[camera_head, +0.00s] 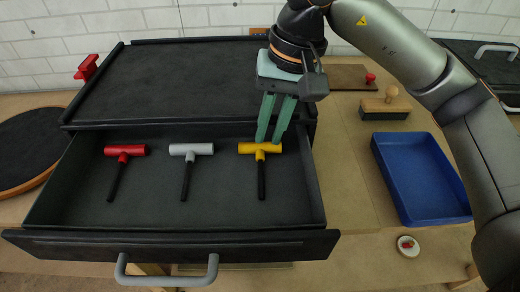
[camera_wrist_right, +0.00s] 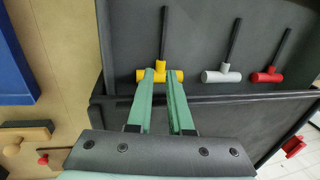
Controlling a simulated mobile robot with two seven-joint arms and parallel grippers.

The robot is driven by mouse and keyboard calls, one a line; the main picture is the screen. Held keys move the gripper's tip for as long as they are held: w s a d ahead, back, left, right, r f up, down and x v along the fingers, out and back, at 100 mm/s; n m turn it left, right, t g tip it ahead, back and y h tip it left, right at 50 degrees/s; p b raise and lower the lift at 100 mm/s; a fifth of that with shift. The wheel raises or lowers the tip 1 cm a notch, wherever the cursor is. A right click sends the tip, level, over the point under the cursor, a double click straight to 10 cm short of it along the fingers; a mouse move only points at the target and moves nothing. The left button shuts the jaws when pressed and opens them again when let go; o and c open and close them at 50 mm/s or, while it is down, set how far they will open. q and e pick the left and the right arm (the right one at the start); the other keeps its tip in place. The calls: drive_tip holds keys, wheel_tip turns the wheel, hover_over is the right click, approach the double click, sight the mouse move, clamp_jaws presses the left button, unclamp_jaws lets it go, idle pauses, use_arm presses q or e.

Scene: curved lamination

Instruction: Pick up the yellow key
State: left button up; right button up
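The yellow key (camera_head: 261,149) is T-shaped, with a yellow crossbar and a black shaft. It lies in the open drawer, at the right of the row of keys. It also shows in the right wrist view (camera_wrist_right: 143,76). My right gripper (camera_head: 270,140) is directly over its crossbar, fingers pointing down with a gap between them. In the wrist view the fingertips (camera_wrist_right: 166,70) overlap the crossbar; whether they touch it I cannot tell. My left gripper is not in view.
A red key (camera_head: 124,151) and a grey key (camera_head: 191,149) lie left of the yellow one in the black drawer (camera_head: 225,206). A blue tray (camera_head: 421,180) is on the right of the bench, with a wooden block (camera_head: 385,108) behind it.

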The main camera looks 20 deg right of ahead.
sight(261, 157)
drive_tip(key=f, duration=0.3)
drive_tip(key=a+f, duration=0.1)
drive_tip(key=f, duration=0.1)
drive_tip(key=shift+w, duration=0.25)
drive_tip(key=shift+c, duration=0.4)
clamp_jaws()
drive_tip(key=shift+r, duration=0.1)
